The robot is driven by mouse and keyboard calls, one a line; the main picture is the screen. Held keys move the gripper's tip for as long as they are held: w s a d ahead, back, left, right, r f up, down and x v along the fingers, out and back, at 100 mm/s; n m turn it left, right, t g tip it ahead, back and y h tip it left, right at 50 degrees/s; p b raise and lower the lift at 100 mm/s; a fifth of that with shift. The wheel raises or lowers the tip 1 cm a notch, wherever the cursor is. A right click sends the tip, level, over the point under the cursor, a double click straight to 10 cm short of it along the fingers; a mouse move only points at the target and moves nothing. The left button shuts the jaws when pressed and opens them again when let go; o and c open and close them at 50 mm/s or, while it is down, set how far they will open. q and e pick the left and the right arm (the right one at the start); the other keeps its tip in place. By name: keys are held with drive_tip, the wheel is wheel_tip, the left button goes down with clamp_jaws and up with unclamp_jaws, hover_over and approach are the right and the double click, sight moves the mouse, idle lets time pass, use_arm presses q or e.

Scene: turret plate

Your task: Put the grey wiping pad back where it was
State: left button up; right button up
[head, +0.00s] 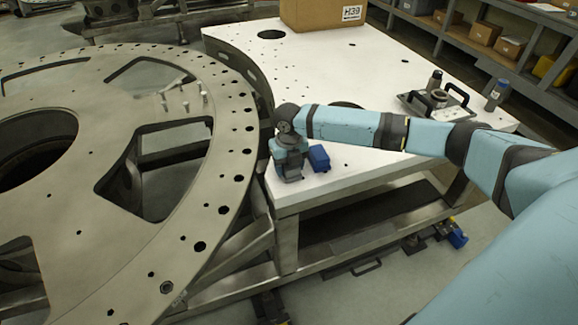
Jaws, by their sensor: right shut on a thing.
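My right arm reaches in from the right. Its gripper (291,174) points down over the near left corner of the white table, beside the ring plate's rim. It is shut on a small grey thing, which I take for the grey wiping pad. The gripper body hides most of it, and I cannot tell whether it touches the table top. A blue block (318,158) shows right beside the gripper. My left gripper is not in view.
The large steel ring plate (236,128) with holes and several upright pins fills the left. The white table (330,62) bears a cardboard box (322,14), a black handled tray (416,106) with containers, and a grey bottle (497,96). The table's middle is clear.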

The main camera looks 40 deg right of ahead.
drive_tip(key=shift+f, duration=0.35)
drive_tip(key=shift+f, duration=0.15)
drive_tip(key=o, duration=0.9)
wheel_tip(320, 180, up, 12)
drive_tip(key=shift+r+b, duration=0.2)
drive_tip(key=shift+b, duration=0.5)
